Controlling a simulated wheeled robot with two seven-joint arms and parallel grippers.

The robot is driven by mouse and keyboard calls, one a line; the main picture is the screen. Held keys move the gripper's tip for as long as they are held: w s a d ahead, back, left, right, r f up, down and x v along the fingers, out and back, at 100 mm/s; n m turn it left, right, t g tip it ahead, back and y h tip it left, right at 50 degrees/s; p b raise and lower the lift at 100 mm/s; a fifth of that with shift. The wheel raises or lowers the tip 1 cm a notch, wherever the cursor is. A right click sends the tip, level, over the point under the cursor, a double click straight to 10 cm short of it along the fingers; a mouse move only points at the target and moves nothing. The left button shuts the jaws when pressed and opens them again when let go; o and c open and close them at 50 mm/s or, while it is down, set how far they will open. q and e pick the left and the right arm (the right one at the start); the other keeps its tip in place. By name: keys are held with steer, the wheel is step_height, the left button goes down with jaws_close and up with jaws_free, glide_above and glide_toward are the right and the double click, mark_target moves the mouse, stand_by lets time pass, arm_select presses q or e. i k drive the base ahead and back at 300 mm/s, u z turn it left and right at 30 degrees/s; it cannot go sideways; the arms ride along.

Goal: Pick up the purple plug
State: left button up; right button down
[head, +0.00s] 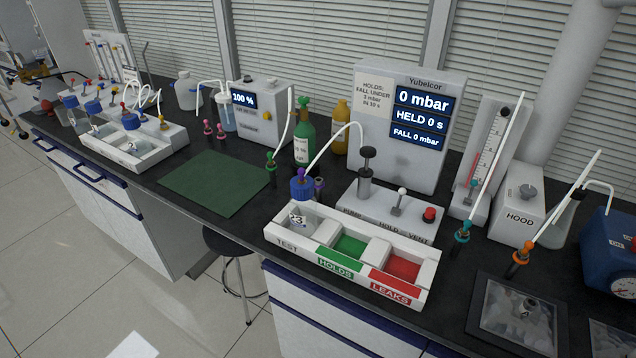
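A small purple fitting (301,173) sits on top of the blue cap (302,188) of a clear bottle (299,217) marked 23. The bottle stands in the TEST slot of the white tray (352,274). A white hose (333,137) arches from near the purple fitting towards the Yubelcor unit. A second small, dull purple piece (319,185) stands just right of the blue cap, partly behind the tray. I cannot tell from its size which of the two is a plug. Neither of my grippers is in view.
The tray's green HOLDS slot (350,246) and red LEAKS slot (403,268) are empty. The Yubelcor unit (408,125) reads 0 mbar. Hoses with green (271,163), teal (462,232) and orange (521,253) fittings stand nearby. A green mat (215,182) lies clear at left.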

mark_target(301, 172)
steer(key=u, duration=1.65)
steer(key=i, duration=1.2)
steer(key=z, duration=3.25)
